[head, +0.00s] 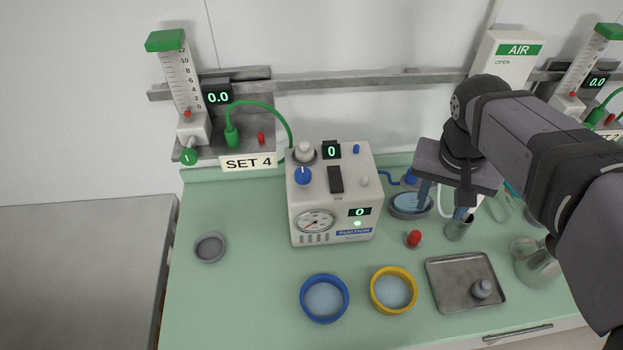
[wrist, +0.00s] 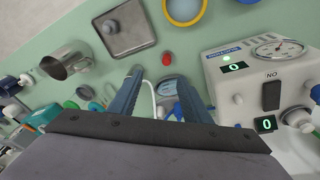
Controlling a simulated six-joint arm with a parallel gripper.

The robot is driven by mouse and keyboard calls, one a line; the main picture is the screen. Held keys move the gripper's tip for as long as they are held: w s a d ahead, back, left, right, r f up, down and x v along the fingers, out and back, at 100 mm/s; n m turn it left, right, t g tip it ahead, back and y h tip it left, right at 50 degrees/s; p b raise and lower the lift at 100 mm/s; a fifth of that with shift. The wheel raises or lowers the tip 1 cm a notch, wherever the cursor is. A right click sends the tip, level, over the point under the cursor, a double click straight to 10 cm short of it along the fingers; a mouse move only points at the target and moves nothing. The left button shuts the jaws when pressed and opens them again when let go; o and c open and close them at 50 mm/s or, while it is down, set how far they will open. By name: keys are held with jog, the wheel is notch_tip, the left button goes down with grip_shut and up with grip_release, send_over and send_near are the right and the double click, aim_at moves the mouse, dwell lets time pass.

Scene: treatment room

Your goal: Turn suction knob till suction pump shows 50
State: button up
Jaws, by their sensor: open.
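The suction pump (head: 334,225) is a white box at the middle of the counter; it also shows at the right of the wrist view (wrist: 222,95). A blue knob (head: 303,176) and a pale round knob (head: 305,152) sit at its upper left; I cannot tell which sets suction. Its front display (head: 360,212) and upper display (head: 332,150) both read 0. The dial gauge (head: 315,221) is small; its needle is hard to read. A dark switch (head: 336,179) is beside the blue knob. My gripper (head: 442,204) is open and empty, right of the pump, apart from it.
Blue-rimmed (head: 324,276) and yellow-rimmed (head: 410,275) dishes and a metal tray (head: 440,289) lie in front. A red-topped item (head: 414,239) and a metal cup (head: 459,229) stand near my gripper. A wall rail (head: 380,82) runs behind. The counter left of the pump is mostly clear.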

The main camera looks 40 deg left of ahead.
jog(key=shift+n+t+y, duration=0.4)
jog(key=shift+n+t, duration=0.1)
jog(key=shift+t, duration=0.1)
jog(key=s+a+r+b, duration=0.1)
jog(key=a, duration=0.3)
jog(key=s+a+r+b, duration=0.1)
jog(key=s+a, duration=0.1)
jog(key=a, duration=0.3)
jog(key=s+a+r+b, duration=0.1)
jog(key=a, duration=0.4)
jog(key=shift+s+a+r, duration=0.2)
jog(key=shift+r, duration=0.05)
jog(key=y+b, duration=0.1)
jog(key=b, duration=0.2)
send_near(303, 173)
jog(key=shift+t, duration=0.4)
jog(key=shift+s+x, duration=0.15)
jog(key=shift+x, duration=1.9)
jog(key=shift+s+x, duration=0.15)
jog(key=shift+x, duration=1.9)
jog(key=shift+f, duration=0.1)
jog(key=c, duration=1)
